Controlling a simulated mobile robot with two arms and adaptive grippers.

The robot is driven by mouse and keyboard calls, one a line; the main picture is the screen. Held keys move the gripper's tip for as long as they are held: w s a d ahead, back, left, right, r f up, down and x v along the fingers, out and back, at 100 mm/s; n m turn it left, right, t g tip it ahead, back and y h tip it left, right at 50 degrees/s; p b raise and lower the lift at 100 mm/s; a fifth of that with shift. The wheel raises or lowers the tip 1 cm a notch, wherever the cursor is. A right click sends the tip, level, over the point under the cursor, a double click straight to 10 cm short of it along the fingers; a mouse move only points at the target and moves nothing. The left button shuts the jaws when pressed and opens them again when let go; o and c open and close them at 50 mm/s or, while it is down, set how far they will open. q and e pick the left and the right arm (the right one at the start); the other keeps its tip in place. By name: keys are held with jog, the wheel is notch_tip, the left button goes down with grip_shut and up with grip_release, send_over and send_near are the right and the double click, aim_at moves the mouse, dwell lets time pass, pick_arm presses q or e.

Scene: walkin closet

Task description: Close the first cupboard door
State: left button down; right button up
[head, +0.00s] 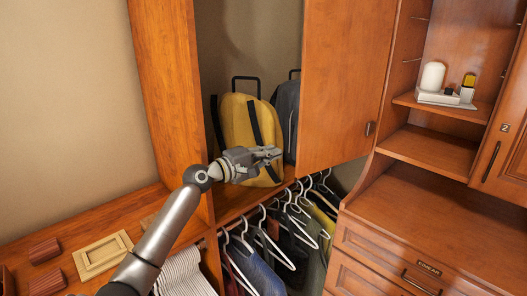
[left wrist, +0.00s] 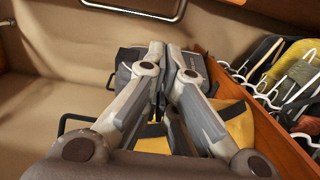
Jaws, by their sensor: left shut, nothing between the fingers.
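A plain wooden cupboard door (head: 345,75) with a dark handle (head: 370,128) near its lower right edge stands in the middle of the head view. To its left the cupboard is open and shows a yellow backpack (head: 240,120) and a dark grey backpack (head: 287,105), partly hidden by the door. My left gripper (head: 278,153) is shut and empty, in front of the yellow backpack and left of the door, apart from the handle. The left wrist view shows its closed fingers (left wrist: 168,62) over the bags. My right gripper is not in view.
Clothes on white hangers (head: 290,222) hang below the cupboard shelf. At right are open shelves with a white bottle (head: 432,76), a door marked 2 (head: 508,130) and drawers (head: 385,255). A wooden side panel (head: 168,90) stands left of the opening.

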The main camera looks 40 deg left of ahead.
pick_arm(q)
jog(key=w+p, duration=0.1)
jog(key=w, duration=0.1)
jog(key=w+d, duration=0.1)
jog(key=w, duration=0.2)
jog(key=shift+w+d+p, duration=0.1)
jog(key=shift+w+p, duration=0.1)
jog(key=shift+p, duration=0.2)
jog(key=shift+f, duration=0.15)
